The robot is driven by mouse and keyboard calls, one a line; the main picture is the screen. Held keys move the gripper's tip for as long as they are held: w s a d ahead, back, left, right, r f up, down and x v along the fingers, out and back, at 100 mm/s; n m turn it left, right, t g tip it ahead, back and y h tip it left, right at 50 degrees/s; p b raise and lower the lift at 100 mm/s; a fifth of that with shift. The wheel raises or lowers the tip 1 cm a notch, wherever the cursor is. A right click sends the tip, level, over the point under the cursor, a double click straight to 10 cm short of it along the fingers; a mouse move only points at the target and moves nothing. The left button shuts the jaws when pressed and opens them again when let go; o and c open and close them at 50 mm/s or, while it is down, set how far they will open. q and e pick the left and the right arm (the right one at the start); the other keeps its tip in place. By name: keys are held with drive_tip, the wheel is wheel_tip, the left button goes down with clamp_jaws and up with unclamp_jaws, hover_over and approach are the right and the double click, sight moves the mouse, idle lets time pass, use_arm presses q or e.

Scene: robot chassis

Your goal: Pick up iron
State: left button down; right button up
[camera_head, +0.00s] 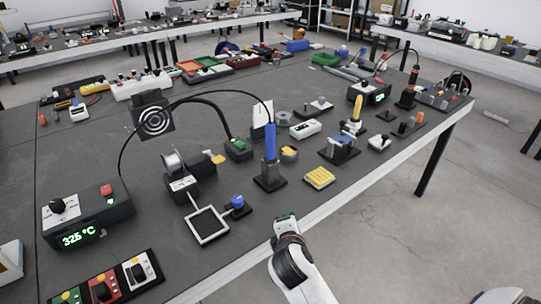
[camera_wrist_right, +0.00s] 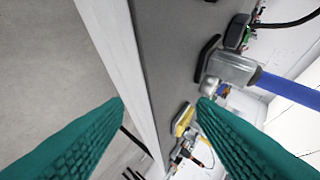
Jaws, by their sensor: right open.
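A soldering iron with a blue handle (camera_head: 270,142) stands upright in a dark stand with a metal holder (camera_head: 269,172), near the table's front edge. A cable runs from its top. In the right wrist view the blue handle (camera_wrist_right: 290,88) lies at the right, seated in the metal holder (camera_wrist_right: 232,68). My right gripper (camera_head: 285,218) is at the front table edge, below and slightly right of the iron in the head view, apart from it. Its two teal fingers (camera_wrist_right: 161,100) are wide apart with nothing held between them. My left gripper is not in view.
A yellow sponge (camera_head: 319,178) lies right of the iron's stand. A blue-knobbed piece (camera_head: 237,203) and a square frame (camera_head: 208,226) are to its left. A station reading 325 °C (camera_head: 88,216) sits further left. Irons with yellow (camera_head: 356,106) and orange (camera_head: 414,75) handles stand further right.

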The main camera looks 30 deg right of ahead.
sight(271, 141)
drive_tip(key=w+r+n, duration=0.1)
drive_tip(key=w+n, duration=0.1)
drive_tip(key=w+r+n+t+h, duration=0.1)
drive_tip(key=w+r, duration=0.1)
drive_tip(key=w+r+n+t+h, duration=0.1)
drive_tip(key=w+r+n, duration=0.1)
drive_tip(key=shift+w+d+r+n, duration=0.2)
drive_tip(key=shift+w+d+n, duration=0.05)
drive_tip(key=shift+w+n, duration=0.05)
drive_tip(key=w+d+r+n+t, duration=0.1)
drive_tip(key=w+r+n, duration=0.1)
drive_tip(key=w, duration=0.2)
drive_tip(key=w+d+r+n+t+h, duration=0.1)
drive_tip(key=w+r+n, duration=0.2)
drive_tip(key=w+r+n+t+h, duration=0.1)
drive_tip(key=w+r+n, duration=0.1)
drive_tip(key=w, duration=0.2)
drive_tip(key=shift+w+d+r+n, duration=0.3)
drive_tip(key=shift+d, duration=0.1)
drive_tip(key=shift+x, duration=2.8)
drive_tip(key=shift+a+r, duration=0.1)
drive_tip(key=shift+a, duration=0.1)
drive_tip(key=c, duration=1)
